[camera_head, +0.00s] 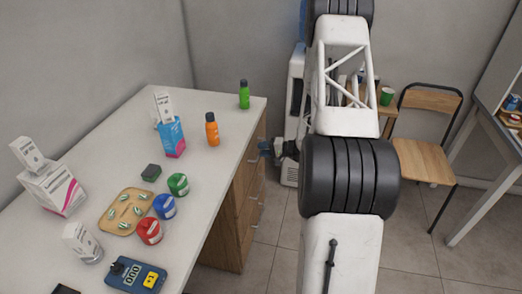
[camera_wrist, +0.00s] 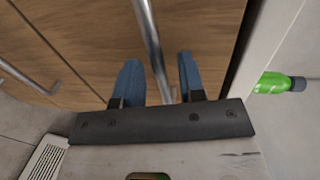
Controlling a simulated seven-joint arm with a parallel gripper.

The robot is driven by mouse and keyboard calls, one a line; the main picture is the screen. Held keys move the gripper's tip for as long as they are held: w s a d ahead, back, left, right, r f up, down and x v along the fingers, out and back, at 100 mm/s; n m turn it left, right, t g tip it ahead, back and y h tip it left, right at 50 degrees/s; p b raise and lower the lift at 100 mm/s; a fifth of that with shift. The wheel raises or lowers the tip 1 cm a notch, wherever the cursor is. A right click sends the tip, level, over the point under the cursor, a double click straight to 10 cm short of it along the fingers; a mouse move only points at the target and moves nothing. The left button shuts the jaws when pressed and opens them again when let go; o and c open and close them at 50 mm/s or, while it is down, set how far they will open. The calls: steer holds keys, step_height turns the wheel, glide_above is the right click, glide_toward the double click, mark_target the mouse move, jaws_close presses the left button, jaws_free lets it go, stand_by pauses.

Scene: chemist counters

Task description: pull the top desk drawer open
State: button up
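The white-topped desk (camera_head: 215,165) has a column of wooden drawers (camera_head: 247,190) on its right side. The top drawer front (camera_wrist: 90,35) fills the middle of the wrist view, beside the white desk top edge, and looks flush and shut. Its metal bar handle (camera_wrist: 149,38) runs between the two blue fingers of my gripper (camera_wrist: 159,65). The fingers are apart, one on each side of the bar, with visible gaps, so my gripper is open around it. In the head view my gripper (camera_head: 268,149) is at the upper part of the drawers, partly hidden by my arm.
A lower drawer handle (camera_wrist: 28,78) shows at the left of the wrist view. On the desk top stand a green bottle (camera_head: 244,96), an orange bottle (camera_head: 212,131), boxes and several jars. A wooden chair (camera_head: 424,160) stands at the right. Tiled floor beside the drawers is open.

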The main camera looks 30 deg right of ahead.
steer(key=shift+w+a+f, duration=0.15)
steer(key=shift+w+a, duration=0.25)
steer(key=shift+a, duration=0.05)
jaws_close()
